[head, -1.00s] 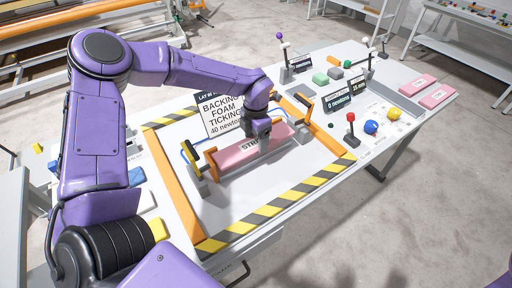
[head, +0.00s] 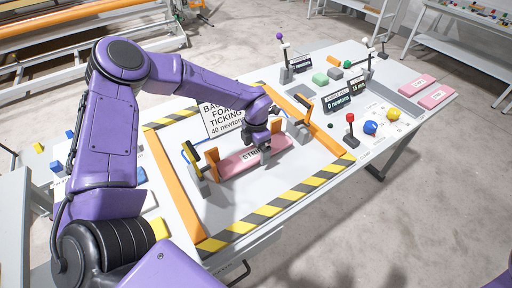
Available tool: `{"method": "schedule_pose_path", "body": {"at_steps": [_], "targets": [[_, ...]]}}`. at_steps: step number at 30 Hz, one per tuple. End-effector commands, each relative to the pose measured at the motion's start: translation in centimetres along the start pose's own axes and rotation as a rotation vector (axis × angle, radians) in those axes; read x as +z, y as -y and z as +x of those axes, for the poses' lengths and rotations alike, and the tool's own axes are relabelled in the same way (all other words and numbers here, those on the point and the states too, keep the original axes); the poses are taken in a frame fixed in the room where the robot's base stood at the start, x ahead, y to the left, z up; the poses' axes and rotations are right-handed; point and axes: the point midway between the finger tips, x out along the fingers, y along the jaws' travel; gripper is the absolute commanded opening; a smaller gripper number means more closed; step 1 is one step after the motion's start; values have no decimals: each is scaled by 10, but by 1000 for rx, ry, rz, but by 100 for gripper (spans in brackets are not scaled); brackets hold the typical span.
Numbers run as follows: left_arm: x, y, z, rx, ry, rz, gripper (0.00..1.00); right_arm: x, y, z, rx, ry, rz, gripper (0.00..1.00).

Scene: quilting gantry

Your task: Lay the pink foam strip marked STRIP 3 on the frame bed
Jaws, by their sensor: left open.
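A pink foam strip (head: 238,164) lies on the frame bed (head: 220,204), between two upright clamps with orange parts. Its label reads "STRI"; the rest, including any number, is hidden behind my gripper. My left gripper (head: 266,147) is open, close over the right part of the strip. Whether its fingers touch the strip cannot be told. Two more pink strips (head: 418,85) (head: 437,97) lie at the right end of the table, with labels too small to read. My right gripper is out of view.
Orange rails (head: 174,182) and yellow-black striped edges (head: 270,209) border the bed. A sign (head: 222,118) reading backing, foam, ticking, 40 newtons stands behind it. A red-knobbed lever (head: 350,120), a blue ball (head: 371,127) and a yellow ball (head: 394,114) stand to the right.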

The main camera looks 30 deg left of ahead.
Motion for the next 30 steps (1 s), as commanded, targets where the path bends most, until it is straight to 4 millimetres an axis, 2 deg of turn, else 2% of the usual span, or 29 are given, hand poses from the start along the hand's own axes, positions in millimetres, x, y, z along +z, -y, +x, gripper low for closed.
{"method": "schedule_pose_path", "body": {"at_steps": [2,5,12,18,22,30], "targets": [[0,0,-7,0,1,0,98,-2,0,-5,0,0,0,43],[1,0,-18,1,5,0,98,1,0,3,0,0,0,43],[1,-1,-80,2,5,-1,98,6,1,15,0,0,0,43],[0,0,-115,1,2,0,98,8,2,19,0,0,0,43],[0,0,-123,0,0,1,98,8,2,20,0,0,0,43],[0,0,-124,0,0,0,98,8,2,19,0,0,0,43]]}}
